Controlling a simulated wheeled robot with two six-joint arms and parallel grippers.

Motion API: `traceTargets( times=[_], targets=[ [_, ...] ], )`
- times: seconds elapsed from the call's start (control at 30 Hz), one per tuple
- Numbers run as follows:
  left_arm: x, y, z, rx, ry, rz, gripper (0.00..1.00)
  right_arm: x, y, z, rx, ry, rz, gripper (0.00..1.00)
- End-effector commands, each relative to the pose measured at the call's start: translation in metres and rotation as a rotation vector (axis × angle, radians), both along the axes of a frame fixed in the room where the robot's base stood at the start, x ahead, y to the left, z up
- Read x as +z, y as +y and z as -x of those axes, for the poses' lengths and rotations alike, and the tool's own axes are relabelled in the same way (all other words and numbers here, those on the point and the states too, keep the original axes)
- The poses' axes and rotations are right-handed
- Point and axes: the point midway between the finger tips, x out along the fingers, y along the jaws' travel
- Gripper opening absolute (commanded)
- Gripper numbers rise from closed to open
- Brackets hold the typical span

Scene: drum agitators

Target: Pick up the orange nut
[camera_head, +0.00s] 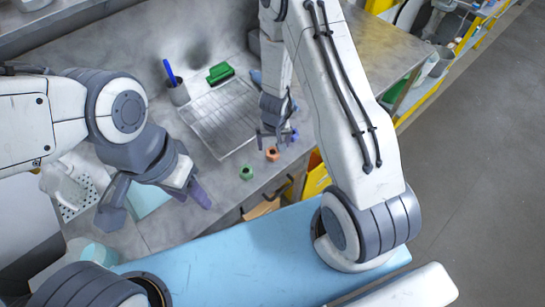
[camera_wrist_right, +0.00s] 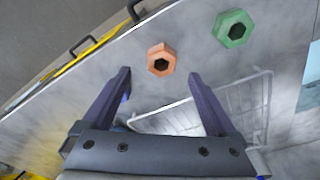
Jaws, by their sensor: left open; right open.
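The orange nut (camera_head: 272,154) lies flat on the grey metal table, near its front edge. It also shows in the right wrist view (camera_wrist_right: 161,60), just ahead of the open fingers and between their lines. My right gripper (camera_head: 276,138) is open and empty, pointing down just behind the orange nut in the head view. Its two dark fingers stand apart in the right wrist view (camera_wrist_right: 158,85). My left gripper (camera_head: 155,204) is open and empty over the left part of the table, well away from the nut.
A green nut (camera_head: 246,172) lies to the left of the orange one. A wire rack tray (camera_head: 222,115) lies behind them, with a green object (camera_head: 220,73) and a cup holding a blue pen (camera_head: 178,92) farther back. Small purple and blue pieces show beside my right gripper.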

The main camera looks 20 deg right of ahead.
Motion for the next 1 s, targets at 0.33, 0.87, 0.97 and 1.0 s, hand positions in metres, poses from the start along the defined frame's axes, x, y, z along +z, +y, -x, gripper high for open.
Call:
traceTargets(
  times=[0.33,0.87,0.97,1.0],
  targets=[
    [-0.035,0.0,0.0,0.0,0.0,0.0,0.46,-0.046,0.001,-0.007,0.0,0.001,0.0,0.93],
    [-0.036,0.0,0.0,0.001,-0.001,0.001,0.46,-0.049,0.001,-0.008,0.001,0.0,-0.001,0.09],
    [-0.036,0.0,0.0,0.001,-0.001,0.001,0.46,-0.049,0.001,-0.008,0.001,-0.001,-0.001,0.0],
    [-0.036,0.0,0.0,0.001,-0.001,0.001,0.46,-0.049,0.001,-0.008,0.001,-0.001,-0.001,0.0]
  ],
)
